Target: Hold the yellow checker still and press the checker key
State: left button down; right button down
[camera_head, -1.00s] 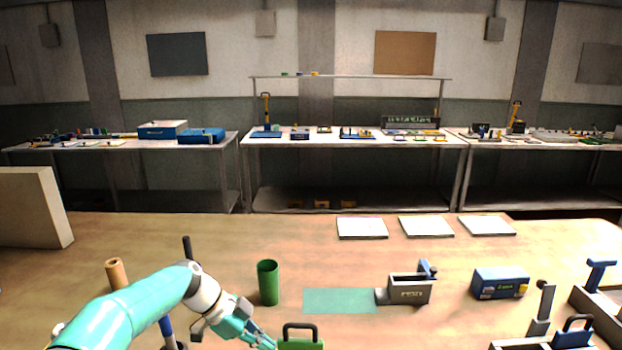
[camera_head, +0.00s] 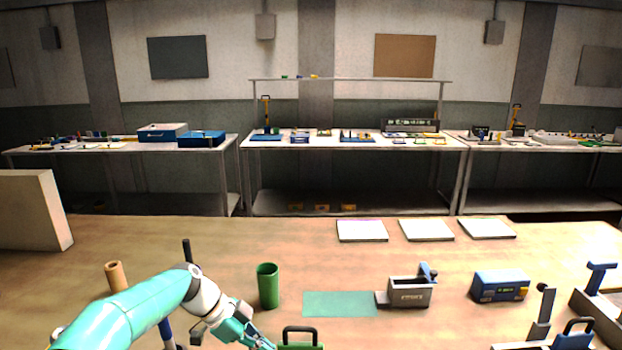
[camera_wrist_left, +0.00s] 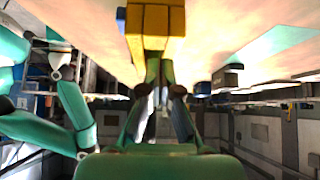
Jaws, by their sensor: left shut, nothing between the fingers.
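The yellow checker (camera_wrist_left: 155,22) shows at the top of the left wrist view as a yellow block with dark seams. A small blue part (camera_wrist_left: 121,19) sits at its left side; I cannot tell whether it is the key. My left gripper (camera_wrist_left: 157,62) is shut and empty, its fingertips right at the yellow block's near edge; I cannot tell if they touch it. In the head view my left gripper (camera_head: 264,344) is at the bottom edge, and I do not see the yellow checker there. My right gripper is not in view.
A green block with a black handle (camera_head: 300,346) is just right of my left gripper. A green cup (camera_head: 268,286) stands behind it. A teal mat (camera_head: 340,303), a grey box (camera_head: 409,293) and a blue box (camera_head: 500,286) lie rightward. The table's middle is mostly clear.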

pick_arm(q)
jog(key=shift+f+b, duration=0.8)
jog(key=shift+f, duration=0.1)
dwell(0.3)
jog(key=shift+s+f, duration=0.2)
dwell(2.5)
